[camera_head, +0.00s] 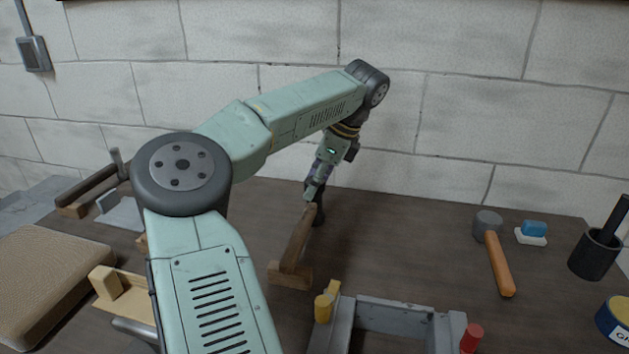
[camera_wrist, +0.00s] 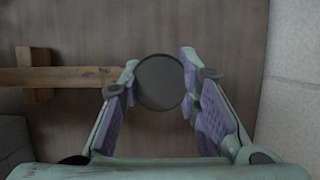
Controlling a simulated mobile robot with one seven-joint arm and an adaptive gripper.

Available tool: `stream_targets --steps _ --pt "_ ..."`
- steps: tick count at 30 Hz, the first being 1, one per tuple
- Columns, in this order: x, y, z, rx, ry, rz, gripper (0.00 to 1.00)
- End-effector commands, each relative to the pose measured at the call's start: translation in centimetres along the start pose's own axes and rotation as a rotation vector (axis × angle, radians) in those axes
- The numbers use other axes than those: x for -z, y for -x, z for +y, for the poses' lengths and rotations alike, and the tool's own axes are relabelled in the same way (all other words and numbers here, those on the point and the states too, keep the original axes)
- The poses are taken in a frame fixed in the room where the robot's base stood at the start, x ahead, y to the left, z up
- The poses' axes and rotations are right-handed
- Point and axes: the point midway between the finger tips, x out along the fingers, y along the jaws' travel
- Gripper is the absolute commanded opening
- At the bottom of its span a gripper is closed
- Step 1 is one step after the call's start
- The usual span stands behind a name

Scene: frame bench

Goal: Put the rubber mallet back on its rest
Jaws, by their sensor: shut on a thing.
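The rubber mallet has a dark round head (camera_head: 319,212) and a brown wooden handle (camera_head: 299,238). My gripper (camera_head: 314,194) is over the head, with its fingers pointing down and shut on it. In the wrist view the head's round end (camera_wrist: 160,82) sits between the fingertips (camera_wrist: 158,84), and the handle (camera_wrist: 80,77) runs left. The wooden rest (camera_head: 290,275) is at the handle's near end; in the wrist view the handle crosses over the rest (camera_wrist: 40,56). I cannot tell whether handle and rest touch. The fingers partly hide the head.
A grey-headed hammer with an orange handle (camera_head: 500,265), a blue-and-white brush (camera_head: 533,232) and a black cup (camera_head: 594,255) stand to the right. A grey frame (camera_head: 395,308) with yellow and red pegs is in front. The wall (camera_head: 460,120) is close behind.

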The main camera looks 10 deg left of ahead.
Motion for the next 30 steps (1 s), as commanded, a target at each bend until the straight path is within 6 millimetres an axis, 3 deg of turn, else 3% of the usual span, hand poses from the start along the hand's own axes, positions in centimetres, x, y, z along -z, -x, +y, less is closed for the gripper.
stream_targets --steps 10,11,19,30 --pt "0.15 -0.43 -0.02 0.002 0.001 -0.002 0.00" --pt "0.10 -0.31 -0.01 0.001 0.001 -0.001 0.32" --pt "0.08 -0.27 -0.01 0.001 0.001 -0.001 0.50" --pt "-0.11 0.18 -0.01 0.001 0.001 -0.001 0.50"
